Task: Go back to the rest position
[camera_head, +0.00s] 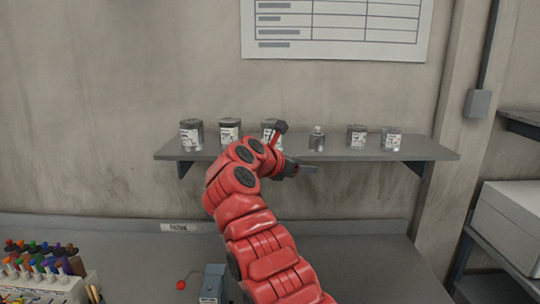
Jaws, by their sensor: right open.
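My right arm is red and reaches up from the bottom middle towards the wall shelf. The fingers are small and partly hidden by the wrist. My left gripper is not in view.
The shelf holds labelled cans (191,136) and a small metal bottle (317,139). My arm partly covers one can. A white box (510,222) stands right.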

